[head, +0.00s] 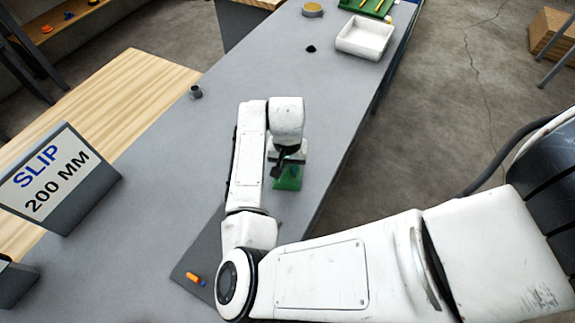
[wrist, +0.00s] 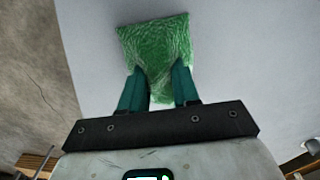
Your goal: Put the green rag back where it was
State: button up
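The green rag (head: 288,179) shows in the head view just below my gripper (head: 287,163), over the grey bench top. In the wrist view the rag (wrist: 157,42) spreads out beyond the fingertips and its folds draw together between the two teal fingers. My gripper (wrist: 159,85) is shut on the near part of the rag, with the fingers on either side of the bunched cloth. I cannot tell whether the rag touches the bench or hangs just above it.
The long grey bench (head: 180,160) has a small dark cylinder (head: 195,92), a black knob (head: 311,48), a white tray (head: 364,37) and a round tan-topped item (head: 312,10). A sign reading SLIP 200 MM (head: 50,178) stands left. An orange item (head: 194,278) lies on a dark mat (head: 190,258).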

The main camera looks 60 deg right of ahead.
jog(key=o, duration=0.3)
jog(key=shift+o, duration=0.2)
notch_tip(320, 180, up, 12)
jog(key=b, duration=0.2)
jog(key=s+d+r+n+t+h, duration=0.1)
jog(key=d+r+n+h, duration=0.3)
jog(key=d, duration=0.5)
jog(key=s+a+f+n+y, duration=0.2)
jog(key=s+a+f+n, duration=0.2)
jog(key=s+a+f, duration=0.2)
jog(key=s+a+f+n+y, duration=0.1)
jog(key=s+a+f+n, duration=0.3)
jog(key=a+f, duration=0.5)
jog(key=s+a, duration=0.2)
jog(key=a, duration=0.3)
jog(key=shift+s+a+f+y, duration=0.15)
jog(key=shift+s+f+y, duration=0.2)
jog(key=shift+s+y, duration=0.05)
